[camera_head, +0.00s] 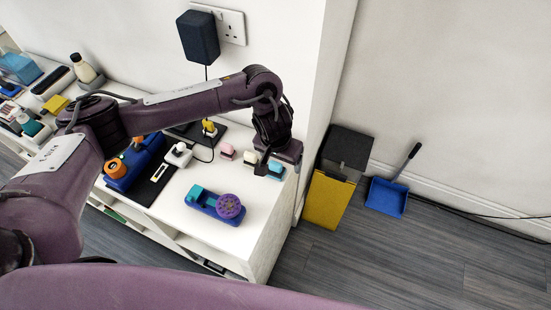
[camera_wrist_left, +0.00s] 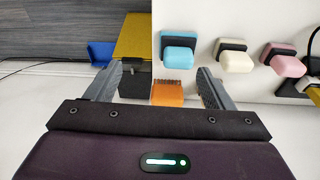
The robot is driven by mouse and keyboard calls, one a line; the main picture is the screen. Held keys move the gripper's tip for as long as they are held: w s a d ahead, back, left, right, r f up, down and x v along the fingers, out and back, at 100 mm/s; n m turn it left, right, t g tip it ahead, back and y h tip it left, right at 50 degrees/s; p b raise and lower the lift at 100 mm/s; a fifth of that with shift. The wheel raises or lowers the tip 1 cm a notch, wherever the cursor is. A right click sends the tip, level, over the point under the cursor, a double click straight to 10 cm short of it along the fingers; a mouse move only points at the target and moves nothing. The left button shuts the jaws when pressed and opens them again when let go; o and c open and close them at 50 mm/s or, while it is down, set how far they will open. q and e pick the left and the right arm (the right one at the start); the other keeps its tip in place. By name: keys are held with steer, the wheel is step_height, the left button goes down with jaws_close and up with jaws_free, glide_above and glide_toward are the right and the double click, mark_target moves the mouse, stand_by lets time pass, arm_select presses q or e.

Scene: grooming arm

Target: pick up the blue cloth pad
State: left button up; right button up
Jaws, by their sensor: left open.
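The light-blue pad (camera_wrist_left: 179,56) sits on a dark holder on the white top in the left wrist view, beyond the fingertips and a little right of centre. It also shows in the head view (camera_head: 277,171), close beside my left gripper (camera_head: 264,165) and partly hidden by it. In the left wrist view my left gripper (camera_wrist_left: 159,72) is open, with its fingers apart and not touching the pad. My right gripper is not in view.
A cream pad (camera_wrist_left: 236,61) and a pink pad (camera_wrist_left: 286,65) stand in a row beside the blue one. An orange item (camera_wrist_left: 167,93) shows between the fingers. A blue-and-purple device (camera_head: 216,206) lies nearer the front. The wall (camera_head: 290,75) is close behind.

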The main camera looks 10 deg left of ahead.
mark_target(276, 163)
arm_select(q)
steer(key=shift+w+a+r+y, duration=0.1)
steer(key=shift+w+a+y, duration=0.1)
steer(key=shift+a, duration=0.2)
steer(key=shift+w+a+r+y, duration=0.1)
steer(key=shift+w+a, duration=0.05)
steer(key=shift+a, duration=0.25)
steer(key=shift+a+f+n, duration=0.2)
steer(key=shift+f+n, duration=0.05)
steer(key=shift+n, duration=0.05)
steer(key=f, duration=0.3)
steer(key=w+f, duration=0.1)
steer(key=f, duration=0.2)
steer(key=shift+w+f+p, duration=0.1)
steer(key=shift+p, duration=0.25)
steer(key=shift+d+f, duration=0.1)
steer(key=shift+f, duration=0.3)
steer(key=c, duration=1)
steer(key=shift+c, duration=0.2)
steer(key=shift+r, duration=0.15)
